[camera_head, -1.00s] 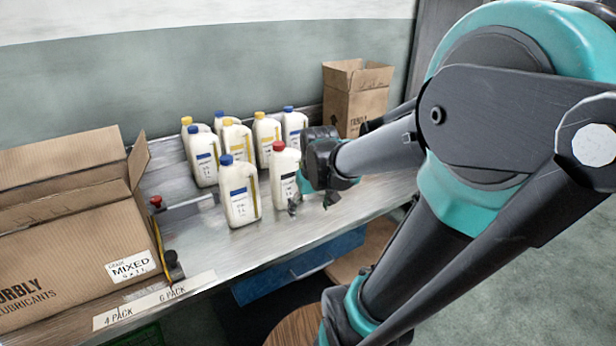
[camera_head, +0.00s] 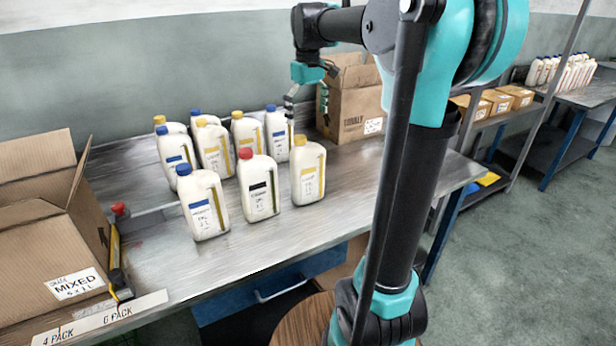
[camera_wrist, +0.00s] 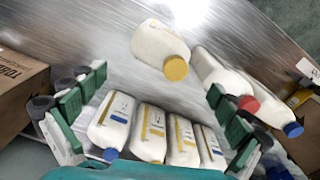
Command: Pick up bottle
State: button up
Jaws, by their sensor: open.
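Several white oil bottles stand upright on the metal bench. The front row has a blue-capped bottle (camera_head: 205,208), a red-capped bottle (camera_head: 258,190) and a yellow-capped bottle (camera_head: 308,175). Behind them are more with blue or yellow caps; the rear right one is a blue-capped bottle (camera_head: 277,133). My gripper (camera_head: 307,105) is open and empty, raised above the bench near that rear right bottle, in front of a cardboard box. In the wrist view its fingers (camera_wrist: 153,105) spread on either side of the back-row bottles (camera_wrist: 152,132), with the front yellow-capped bottle (camera_wrist: 158,48) beyond. I see no contact.
An open cardboard box (camera_head: 355,112) stands behind my gripper, close to it. A larger carton (camera_head: 40,220) labelled mixed is at the left. The bench (camera_head: 340,215) is bare in front of the bottles. More boxes (camera_head: 500,100) and bottles stand on benches at the right.

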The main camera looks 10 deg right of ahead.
aim_at(307, 151)
notch_tip(307, 151, down, 12)
jog(key=shift+w+a+r, duration=0.1)
jog(key=shift+w, duration=0.05)
jog(key=c, duration=1.3)
jog(key=shift+r, duration=0.1)
